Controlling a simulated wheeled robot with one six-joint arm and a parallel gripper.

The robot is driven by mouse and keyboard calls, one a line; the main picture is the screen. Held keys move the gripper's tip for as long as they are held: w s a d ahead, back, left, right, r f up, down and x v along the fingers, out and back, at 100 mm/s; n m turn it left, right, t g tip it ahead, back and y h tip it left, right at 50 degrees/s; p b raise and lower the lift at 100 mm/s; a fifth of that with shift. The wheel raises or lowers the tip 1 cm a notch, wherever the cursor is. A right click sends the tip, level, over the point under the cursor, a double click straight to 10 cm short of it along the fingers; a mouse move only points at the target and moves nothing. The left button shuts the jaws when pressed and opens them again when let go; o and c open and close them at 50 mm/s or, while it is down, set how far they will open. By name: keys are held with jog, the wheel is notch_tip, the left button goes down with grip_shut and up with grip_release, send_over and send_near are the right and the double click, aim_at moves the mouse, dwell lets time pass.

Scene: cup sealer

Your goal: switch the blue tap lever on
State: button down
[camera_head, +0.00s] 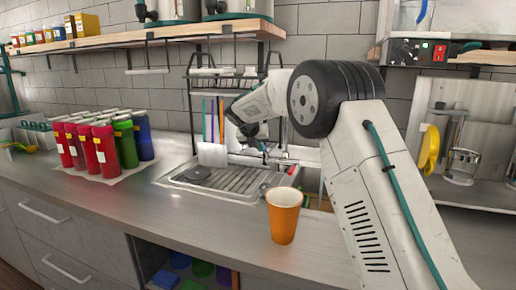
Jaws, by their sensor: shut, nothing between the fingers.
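My gripper (263,146) is at the end of my bent arm, above the back of the metal sink (228,176). It is small in the picture, shut, with nothing held. The blue tap lever cannot be made out clearly. The tap area lies behind and beside my gripper and is partly hidden by my arm. A small red piece (291,170) shows at the sink, to the right of and below the gripper. I cannot tell whether the gripper touches the lever.
An orange cup (284,215) stands on the counter in front of the sink. Several red, green and blue bottles (100,142) stand on the left. A black wire rack (222,80) rises behind the sink. A wooden shelf (130,38) runs above. The counter at front left is clear.

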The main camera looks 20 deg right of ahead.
jog(key=w+d+r+v, duration=0.1)
jog(key=v, duration=0.8)
jog(key=shift+r, duration=0.45)
jog(key=shift+w+a, duration=0.1)
